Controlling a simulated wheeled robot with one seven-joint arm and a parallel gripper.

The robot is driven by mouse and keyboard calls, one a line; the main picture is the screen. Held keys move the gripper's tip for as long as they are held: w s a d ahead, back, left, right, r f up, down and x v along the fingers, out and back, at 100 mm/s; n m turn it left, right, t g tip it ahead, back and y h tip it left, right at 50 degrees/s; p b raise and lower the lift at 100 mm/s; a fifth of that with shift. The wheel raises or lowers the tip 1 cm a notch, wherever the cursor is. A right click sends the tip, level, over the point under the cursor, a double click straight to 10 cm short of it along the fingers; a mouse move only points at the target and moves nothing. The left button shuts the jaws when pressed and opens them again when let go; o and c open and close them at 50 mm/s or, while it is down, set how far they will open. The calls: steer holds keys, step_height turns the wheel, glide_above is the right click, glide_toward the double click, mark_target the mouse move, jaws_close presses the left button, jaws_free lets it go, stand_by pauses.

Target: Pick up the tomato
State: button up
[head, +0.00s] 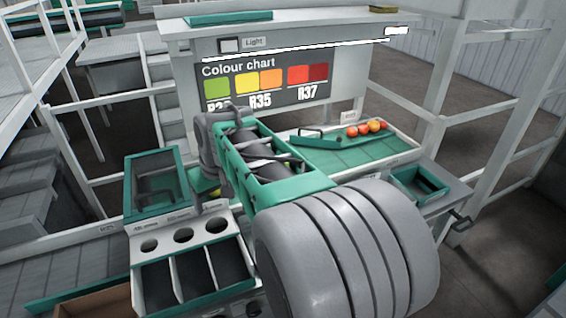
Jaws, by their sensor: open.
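Several orange to red tomatoes (363,129) sit in a row at the back right of the green-topped bench (345,153), next to a green sloped divider. My arm reaches across the middle of the head view, and its wrist points down at the bench's left end. My gripper (205,195) is open and small in the picture, partly hidden by my own arm. A small yellow-green round thing (211,191) shows beside it; I cannot tell whether it is a tomato or whether the fingers surround it. My gripper is well left of the tomato row.
A green-rimmed tray (128,190) stands left. In front of it are a panel with round holes (183,235) and dark slotted bins (200,274). A green box (417,181) is at right. A colour chart (265,82) stands behind, under a lit shelf. White rails flank the bench.

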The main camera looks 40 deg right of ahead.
steer(key=w+d+p, duration=0.1)
steer(key=w+d, duration=0.3)
steer(key=d, duration=0.3)
steer(key=w+d, duration=0.4)
steer(key=d, duration=0.4)
steer(key=d+f+m+p, duration=0.1)
steer(key=d+f, duration=0.1)
steer(key=d, duration=0.7)
steer(key=d+f, duration=0.3)
steer(key=d, duration=0.5)
steer(key=shift+t+h, duration=0.3)
steer(key=p+x, duration=0.1)
steer(key=x, duration=0.4)
steer(key=p+x, duration=0.1)
steer(key=x, duration=0.1)
steer(key=shift+w+f+p, duration=0.2)
steer(key=shift+w+p, duration=0.1)
steer(key=shift+w, duration=0.1)
steer(key=c, duration=1)
steer(key=shift+r, duration=0.1)
